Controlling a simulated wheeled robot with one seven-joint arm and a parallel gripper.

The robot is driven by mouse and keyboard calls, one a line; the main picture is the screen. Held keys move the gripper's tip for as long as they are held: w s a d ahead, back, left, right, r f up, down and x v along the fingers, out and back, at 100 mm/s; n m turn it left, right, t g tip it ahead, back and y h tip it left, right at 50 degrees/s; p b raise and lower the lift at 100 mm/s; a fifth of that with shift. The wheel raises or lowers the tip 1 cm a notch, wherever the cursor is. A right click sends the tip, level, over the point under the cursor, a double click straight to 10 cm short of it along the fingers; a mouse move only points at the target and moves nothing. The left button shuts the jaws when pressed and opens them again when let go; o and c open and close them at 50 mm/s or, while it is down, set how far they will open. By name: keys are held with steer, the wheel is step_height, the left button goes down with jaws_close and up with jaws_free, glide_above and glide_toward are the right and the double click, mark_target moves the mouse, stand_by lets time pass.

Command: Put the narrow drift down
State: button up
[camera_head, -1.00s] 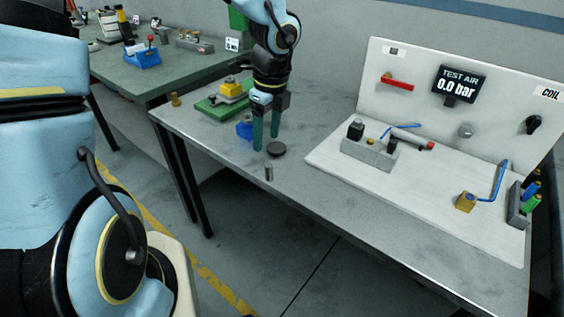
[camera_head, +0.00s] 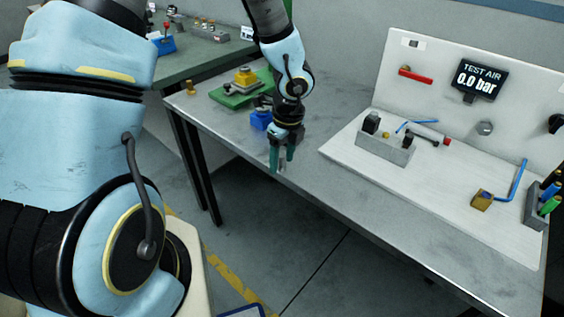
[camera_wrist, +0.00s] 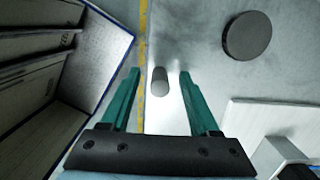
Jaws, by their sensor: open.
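The narrow drift is a small grey cylinder (camera_head: 282,167) that stands near the front edge of the grey workbench. In the wrist view the drift (camera_wrist: 160,80) shows between the two green fingers, with gaps on both sides. My gripper (camera_head: 281,168) points down over it. In the wrist view my gripper (camera_wrist: 160,72) is open, its fingers on either side of the drift and not closed on it.
A dark round disc (camera_wrist: 247,36) lies close by on the bench. A blue block (camera_head: 261,120) and a green plate with a yellow part (camera_head: 243,80) are behind. A white test board with fixtures (camera_head: 345,150) fills the right. The bench front is clear.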

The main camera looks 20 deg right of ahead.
steer(key=shift+c, duration=0.4)
jaws_close()
